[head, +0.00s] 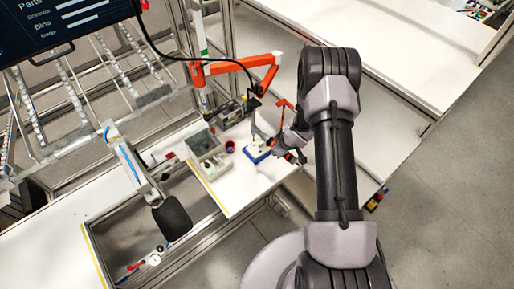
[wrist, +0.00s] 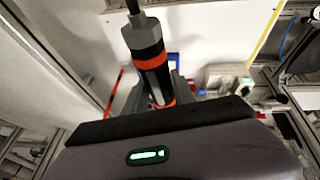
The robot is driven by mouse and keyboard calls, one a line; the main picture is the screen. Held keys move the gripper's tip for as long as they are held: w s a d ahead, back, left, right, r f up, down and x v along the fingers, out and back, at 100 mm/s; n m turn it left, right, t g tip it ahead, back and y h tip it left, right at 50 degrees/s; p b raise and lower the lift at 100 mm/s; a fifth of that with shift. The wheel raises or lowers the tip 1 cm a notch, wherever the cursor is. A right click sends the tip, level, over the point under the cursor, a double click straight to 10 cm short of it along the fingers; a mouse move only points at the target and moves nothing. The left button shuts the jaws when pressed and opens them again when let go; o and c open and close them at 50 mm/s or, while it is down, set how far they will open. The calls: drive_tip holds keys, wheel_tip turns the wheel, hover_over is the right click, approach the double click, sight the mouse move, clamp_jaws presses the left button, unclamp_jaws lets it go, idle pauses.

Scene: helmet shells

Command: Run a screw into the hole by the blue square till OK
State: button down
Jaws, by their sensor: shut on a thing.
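My gripper (wrist: 160,90) is shut on a black and orange power screwdriver (wrist: 151,58), whose cable leaves its top. In the head view my gripper (head: 288,143) is at the right side of the white bench, and the tool is small and partly hidden there. A blue fixture with a white part on it (head: 257,152) lies just left of my gripper. A bit of blue (wrist: 173,60) shows behind the screwdriver in the wrist view. The tool's tip, any screw, the hole and the blue square cannot be made out.
An orange jointed support arm (head: 235,69) reaches over the bench. A red and blue cup (head: 230,147) and a grey box (head: 205,146) stand left of the fixture. A grey unit with a green light (wrist: 228,78) shows in the wrist view. A monitor (head: 60,22) hangs upper left.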

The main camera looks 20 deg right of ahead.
drive_tip(key=shift+d+r+p, duration=0.1)
drive_tip(key=shift+d+p, duration=0.25)
drive_tip(key=shift+d, duration=0.45)
wheel_tip(320, 180, down, 9)
drive_tip(key=b, duration=0.8)
drive_tip(key=shift+a, duration=0.1)
drive_tip(key=shift+f+b, duration=0.75)
drive_tip(key=shift+f, duration=0.1)
drive_tip(key=shift+f+b, duration=0.75)
drive_tip(key=shift+f, duration=0.05)
idle(1.4)
idle(0.5)
wheel_tip(320, 180, up, 6)
drive_tip(key=p, duration=0.5)
drive_tip(key=shift+r, duration=0.1)
